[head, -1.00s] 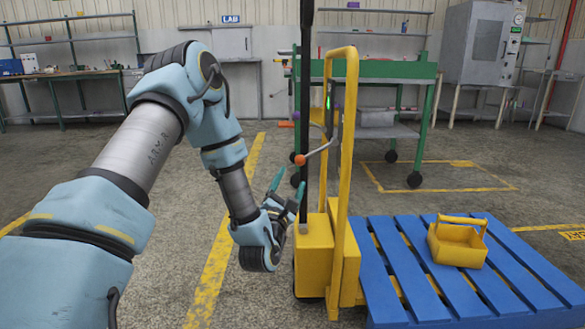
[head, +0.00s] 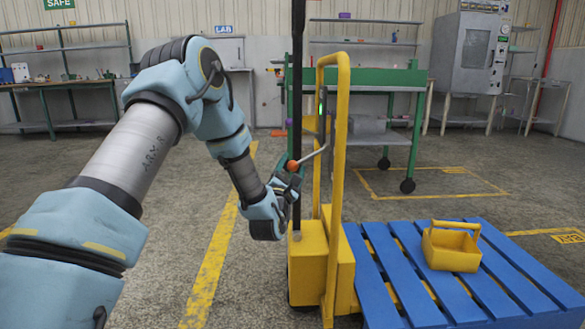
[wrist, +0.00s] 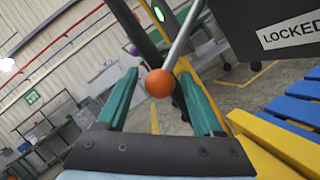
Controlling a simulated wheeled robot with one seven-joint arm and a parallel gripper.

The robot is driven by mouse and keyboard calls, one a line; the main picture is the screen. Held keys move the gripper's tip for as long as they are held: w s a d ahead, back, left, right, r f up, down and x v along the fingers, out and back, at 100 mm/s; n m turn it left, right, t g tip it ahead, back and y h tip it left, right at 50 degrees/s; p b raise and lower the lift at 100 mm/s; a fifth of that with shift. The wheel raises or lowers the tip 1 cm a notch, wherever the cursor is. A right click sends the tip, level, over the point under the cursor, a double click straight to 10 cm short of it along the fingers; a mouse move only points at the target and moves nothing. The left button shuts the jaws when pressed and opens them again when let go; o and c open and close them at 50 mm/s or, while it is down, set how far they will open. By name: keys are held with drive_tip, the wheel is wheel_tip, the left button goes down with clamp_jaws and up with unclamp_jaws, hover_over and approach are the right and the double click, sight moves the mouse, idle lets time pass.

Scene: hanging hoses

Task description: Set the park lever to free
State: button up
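The park lever is a thin grey rod (head: 314,154) with an orange ball knob (head: 292,166), on the yellow truck frame (head: 343,150). In the wrist view, the orange knob (wrist: 160,83) sits between the tips of my gripper's teal fingers (wrist: 158,76). The rod (wrist: 183,38) rises from it to the upper right. My gripper (head: 289,177) is open, with a small gap seen on each side of the knob. Contact cannot be told. A dark plate reading "LOCKED" (wrist: 291,35) is at the upper right of the wrist view.
A black upright pole (head: 297,90) stands just beside the knob. A blue pallet (head: 400,275) with a yellow caddy (head: 452,248) lies right of the truck. A green workbench (head: 375,78) stands behind. The floor left of the truck is clear.

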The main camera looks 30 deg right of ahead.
clamp_jaws()
idle(0.3)
idle(0.9)
